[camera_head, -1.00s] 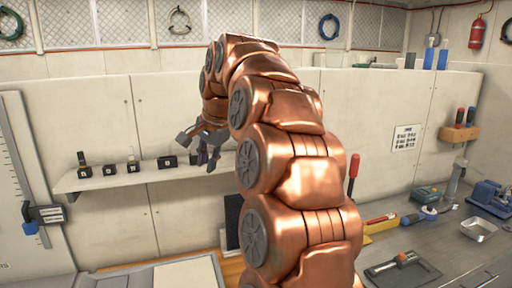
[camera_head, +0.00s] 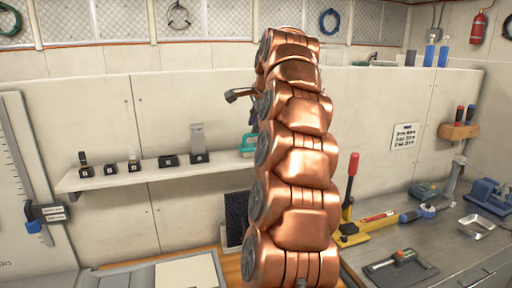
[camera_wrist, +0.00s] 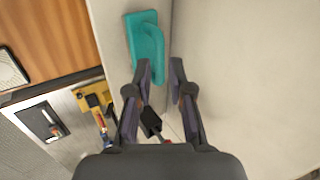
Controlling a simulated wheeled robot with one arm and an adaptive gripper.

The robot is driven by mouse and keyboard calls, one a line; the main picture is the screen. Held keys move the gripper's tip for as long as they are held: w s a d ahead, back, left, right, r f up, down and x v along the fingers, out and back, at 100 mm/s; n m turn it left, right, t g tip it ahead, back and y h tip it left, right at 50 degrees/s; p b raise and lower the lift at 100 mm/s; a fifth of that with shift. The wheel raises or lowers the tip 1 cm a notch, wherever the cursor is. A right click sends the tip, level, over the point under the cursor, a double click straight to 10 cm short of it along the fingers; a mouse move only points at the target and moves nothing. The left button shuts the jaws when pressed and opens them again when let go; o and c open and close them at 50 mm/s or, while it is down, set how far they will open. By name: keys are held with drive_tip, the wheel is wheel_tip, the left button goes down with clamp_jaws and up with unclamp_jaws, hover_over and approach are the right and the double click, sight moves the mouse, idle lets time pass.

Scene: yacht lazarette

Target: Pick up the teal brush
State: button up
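The teal brush (camera_wrist: 148,45) lies on the pale wall shelf (camera_wrist: 108,20) in the wrist view, ahead of the fingertips. In the head view a teal part of the brush (camera_head: 249,142) shows at the shelf's right end, and my copper arm hides the rest. My gripper (camera_wrist: 160,68) is open, with its two dark fingers apart and nothing held between the tips. The left fingertip appears close to the brush's lower end; whether it touches cannot be told. In the head view my gripper (camera_head: 240,98) is mostly hidden behind the arm, above the shelf.
Several small black-based items stand along the shelf left of the brush, including a tall grey plate (camera_head: 197,140). The wall lies close behind. Below right, a yellow tool with a red lever (camera_head: 352,178) and a metal tray (camera_head: 478,228) stand on the bench.

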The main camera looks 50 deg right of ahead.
sight(252, 135)
drive_tip(key=shift+p+x, duration=1.35)
drive_tip(key=shift+x, duration=1.6)
drive_tip(key=shift+s, duration=0.15)
clamp_jaws()
